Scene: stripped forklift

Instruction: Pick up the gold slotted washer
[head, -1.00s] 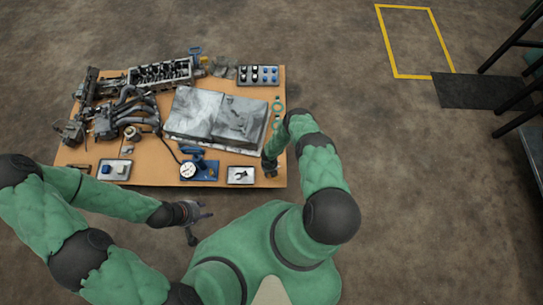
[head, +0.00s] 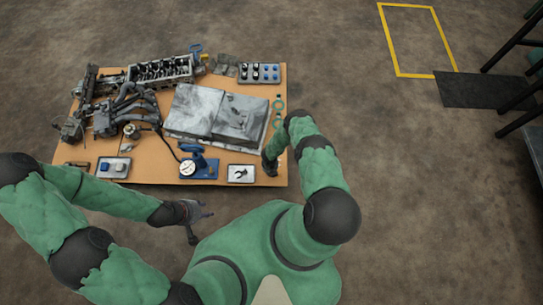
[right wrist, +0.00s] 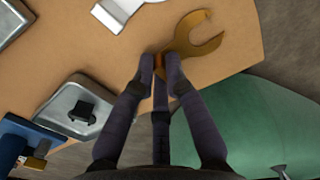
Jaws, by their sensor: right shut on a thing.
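The gold slotted washer (right wrist: 193,40) shows at the top of the right wrist view, a flat gold piece with an open slot facing right. My right gripper (right wrist: 160,67) is shut on its near edge, with a bit of gold between the fingertips. In the head view my right gripper (head: 270,168) is at the right front edge of the table (head: 150,172), and the washer cannot be made out there. My left gripper (head: 198,220) is in front of the table, empty, with its fingers spread apart.
A small tray with a black tool (head: 241,173) lies just left of my right gripper. A blue stand with a dial gauge (head: 188,168) is further left. A large grey block (head: 238,118) and engine parts (head: 130,108) fill the back.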

